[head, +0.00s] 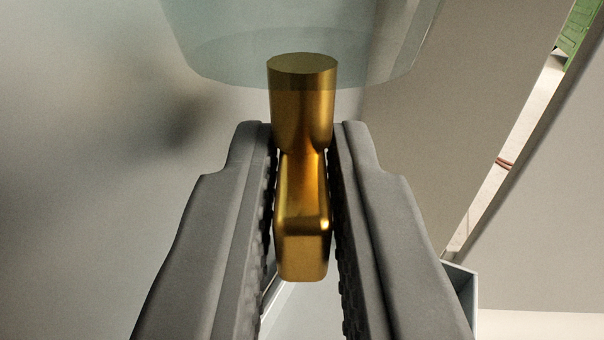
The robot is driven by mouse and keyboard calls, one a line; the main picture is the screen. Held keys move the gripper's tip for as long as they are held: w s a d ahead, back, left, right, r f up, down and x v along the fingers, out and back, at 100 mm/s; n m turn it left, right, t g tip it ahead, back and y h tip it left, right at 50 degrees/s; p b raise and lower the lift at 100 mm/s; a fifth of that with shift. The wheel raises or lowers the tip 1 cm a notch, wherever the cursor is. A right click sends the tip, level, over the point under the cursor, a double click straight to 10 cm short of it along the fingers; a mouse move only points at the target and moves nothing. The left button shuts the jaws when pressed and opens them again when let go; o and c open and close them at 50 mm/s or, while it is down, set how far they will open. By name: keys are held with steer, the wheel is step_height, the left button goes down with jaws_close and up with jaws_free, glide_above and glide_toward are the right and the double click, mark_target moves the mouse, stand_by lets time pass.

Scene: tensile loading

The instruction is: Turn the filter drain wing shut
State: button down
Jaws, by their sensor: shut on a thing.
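The brass drain wing (302,195) is in the middle of the head view. Its round stem (302,110) is at the top, under the pale translucent filter bowl (300,30). The flat wing part points down the picture, toward me. My gripper (303,150) has one grey finger on each side of the wing and is shut on it. The ridged pads lie along the wing's two sides. The filter bowl is cut off by the top edge, and how the stem joins it is not clear.
A plain grey surface (90,150) fills the left side, with a soft dark shadow on it. A grey-brown panel (440,120) stands to the right, with a narrow gap beyond it. A green object (578,35) shows at the top right. A pale box-like edge (462,290) is at the lower right.

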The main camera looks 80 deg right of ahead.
steer(key=shift+m+g, duration=0.5)
steer(key=shift+g, duration=0.2)
steer(key=shift+w, duration=0.1)
steer(key=c, duration=1.5)
jaws_free()
steer(key=a, duration=0.5)
steer(key=s+a, duration=0.1)
steer(key=a, duration=0.5)
steer(key=s+a, duration=0.1)
steer(key=a, duration=0.5)
steer(key=shift+s+a, duration=0.1)
steer(key=shift+s, duration=0.15)
steer(key=shift+o, duration=0.3)
